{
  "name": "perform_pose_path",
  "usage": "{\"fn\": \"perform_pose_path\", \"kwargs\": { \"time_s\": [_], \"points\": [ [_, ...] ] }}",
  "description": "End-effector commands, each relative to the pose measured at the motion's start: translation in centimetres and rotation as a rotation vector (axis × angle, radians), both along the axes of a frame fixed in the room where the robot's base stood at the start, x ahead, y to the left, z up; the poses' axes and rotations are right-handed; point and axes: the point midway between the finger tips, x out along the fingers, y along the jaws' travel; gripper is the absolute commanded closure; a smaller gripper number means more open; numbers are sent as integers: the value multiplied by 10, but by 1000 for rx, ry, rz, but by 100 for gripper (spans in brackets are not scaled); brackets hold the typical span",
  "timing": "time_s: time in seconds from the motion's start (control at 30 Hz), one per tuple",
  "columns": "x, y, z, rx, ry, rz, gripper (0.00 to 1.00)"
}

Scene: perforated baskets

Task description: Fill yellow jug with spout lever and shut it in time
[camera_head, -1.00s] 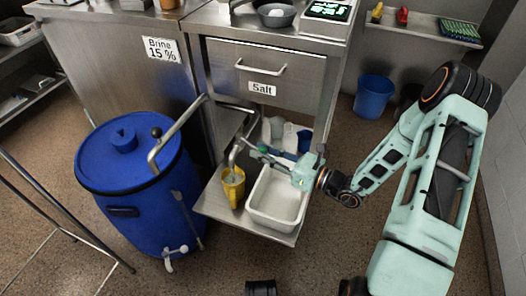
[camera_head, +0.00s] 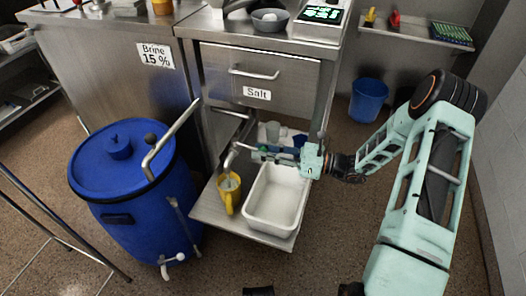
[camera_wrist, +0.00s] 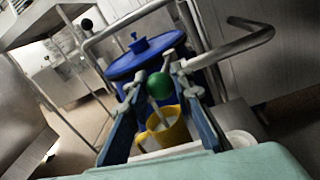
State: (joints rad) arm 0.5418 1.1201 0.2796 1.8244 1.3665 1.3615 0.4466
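The yellow jug (camera_head: 228,199) stands upright on the low metal shelf, below the bent metal spout pipe (camera_head: 229,158). It also shows between my fingers in the wrist view (camera_wrist: 177,133), with pale contents or a pale stream in its mouth; I cannot tell which. A green ball knob (camera_wrist: 160,85), seemingly the lever's, sits between my fingertips in the wrist view. My gripper (camera_head: 260,154) is above the white tub and to the right of the spout. In the wrist view, its fingers (camera_wrist: 157,92) are apart, with gaps beside the knob. The jug's fill level is unclear.
A white tub (camera_head: 277,213) stands on the shelf right of the jug. A blue lidded barrel (camera_head: 145,230) with a bent metal handle stands to the left. The Salt drawer (camera_head: 258,75) is above. Pale cups (camera_head: 272,131) stand behind my gripper.

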Motion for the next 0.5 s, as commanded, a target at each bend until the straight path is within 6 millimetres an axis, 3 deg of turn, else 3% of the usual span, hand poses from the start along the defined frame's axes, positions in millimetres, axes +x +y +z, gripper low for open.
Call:
{"fn": "perform_pose_path", "kwargs": {
  "time_s": [0.13, 0.5],
  "points": [
    [0, 0, 0, 0, -1, -1, 61],
    [-1, -6, 0, -2, -1, -2, 61]
  ]
}}
